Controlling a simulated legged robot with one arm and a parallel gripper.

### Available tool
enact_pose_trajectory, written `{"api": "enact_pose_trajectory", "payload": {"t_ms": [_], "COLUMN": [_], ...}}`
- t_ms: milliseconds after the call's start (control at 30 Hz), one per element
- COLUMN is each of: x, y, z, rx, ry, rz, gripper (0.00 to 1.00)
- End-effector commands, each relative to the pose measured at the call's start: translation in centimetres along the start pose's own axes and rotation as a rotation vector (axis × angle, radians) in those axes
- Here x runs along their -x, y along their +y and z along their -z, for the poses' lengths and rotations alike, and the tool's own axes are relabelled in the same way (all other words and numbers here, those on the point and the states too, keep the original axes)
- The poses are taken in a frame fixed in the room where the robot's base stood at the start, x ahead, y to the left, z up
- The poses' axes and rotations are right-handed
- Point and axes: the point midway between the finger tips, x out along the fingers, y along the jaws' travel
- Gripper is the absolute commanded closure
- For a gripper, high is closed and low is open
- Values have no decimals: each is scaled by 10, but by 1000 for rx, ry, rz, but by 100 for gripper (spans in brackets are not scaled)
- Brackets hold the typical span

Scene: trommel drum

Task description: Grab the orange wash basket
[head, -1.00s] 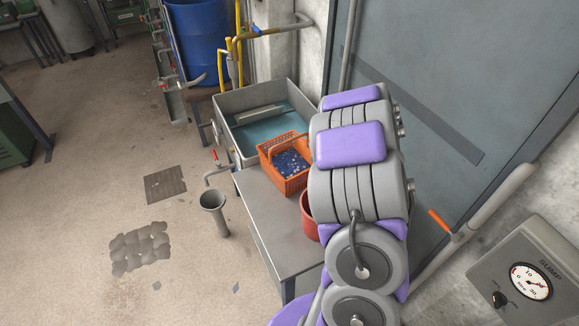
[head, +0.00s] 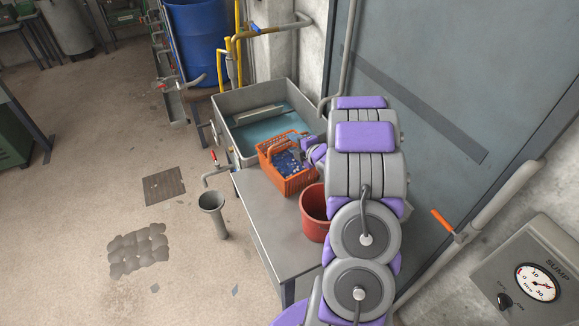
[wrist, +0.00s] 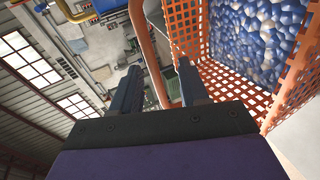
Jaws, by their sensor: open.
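The orange wash basket (head: 291,184) is an open mesh crate with an arched handle, holding blue and white pieces. It stands by the corner of the grey bench and the sink. My gripper (head: 309,146) is at the basket's right side, near its handle, partly hidden by my arm. In the wrist view my gripper (wrist: 158,80) is open, and an orange bar (wrist: 150,52), which looks like the handle, shows between its two fingers. How deep it sits between them I cannot tell. The basket's mesh wall (wrist: 238,88) is just right of the fingers.
A red bucket (head: 314,216) stands on the grey bench (head: 268,215), close to the basket and my arm. The sink (head: 226,103) with greenish water lies behind. A grey door (head: 440,110) and pipes are at right. Open floor lies left.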

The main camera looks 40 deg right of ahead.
Motion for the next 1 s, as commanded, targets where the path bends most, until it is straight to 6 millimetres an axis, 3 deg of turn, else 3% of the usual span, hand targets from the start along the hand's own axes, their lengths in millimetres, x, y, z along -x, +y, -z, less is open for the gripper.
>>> {"api": "enact_pose_trajectory", "payload": {"t_ms": [400,733,1000], "x": [-47,-53,-53], "y": [4,6,6], "z": [0,-1,-1], "rx": [0,1,1], "ry": [1,0,0], "rz": [2,1,1], "gripper": [56,56,82]}}
